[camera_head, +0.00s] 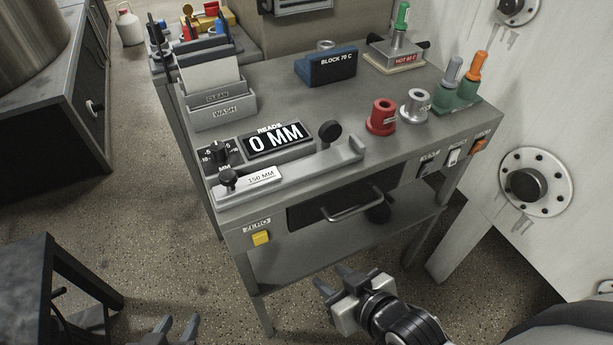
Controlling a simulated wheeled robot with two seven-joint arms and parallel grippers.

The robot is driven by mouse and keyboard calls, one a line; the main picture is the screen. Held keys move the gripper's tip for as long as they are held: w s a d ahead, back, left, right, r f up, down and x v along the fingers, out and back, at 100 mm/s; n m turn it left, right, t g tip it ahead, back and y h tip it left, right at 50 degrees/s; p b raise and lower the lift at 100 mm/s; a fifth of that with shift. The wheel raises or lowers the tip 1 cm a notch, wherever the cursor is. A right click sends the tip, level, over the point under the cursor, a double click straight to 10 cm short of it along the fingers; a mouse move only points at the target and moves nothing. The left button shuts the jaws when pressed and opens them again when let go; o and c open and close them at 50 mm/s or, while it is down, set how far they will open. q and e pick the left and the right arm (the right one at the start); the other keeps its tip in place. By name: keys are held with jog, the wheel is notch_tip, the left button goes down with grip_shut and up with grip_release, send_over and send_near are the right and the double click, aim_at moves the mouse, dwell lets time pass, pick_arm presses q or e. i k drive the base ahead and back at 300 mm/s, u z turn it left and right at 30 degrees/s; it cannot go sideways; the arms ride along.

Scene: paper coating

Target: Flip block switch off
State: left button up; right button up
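A row of three small switches sits on the right part of the bench's front edge: a dark switch (426,168), a white switch (453,157) and an orange switch (478,146). Small labels sit above them, too small to read surely, so I cannot tell which is the block switch or its position. A blue block (330,68) marked "BLOCK 70 C" stands on the bench top. My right gripper (333,281) is open and empty, low in front of the bench, left of and below the switches. My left gripper (178,326) is open and empty at the bottom edge, partly cut off.
The bench (310,105) carries a "0 MM" display (278,139), a red holder (381,117), a grey holder (413,106) and green-based bottles (462,90). A drawer handle (352,204) projects from the front, near a yellow button (261,238). A pale tank wall stands at right.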

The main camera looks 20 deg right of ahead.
aim_at(476, 148)
jog(key=z, duration=2.95)
jog(key=i, duration=0.65)
jog(key=u, duration=1.95)
jog(key=i, duration=0.5)
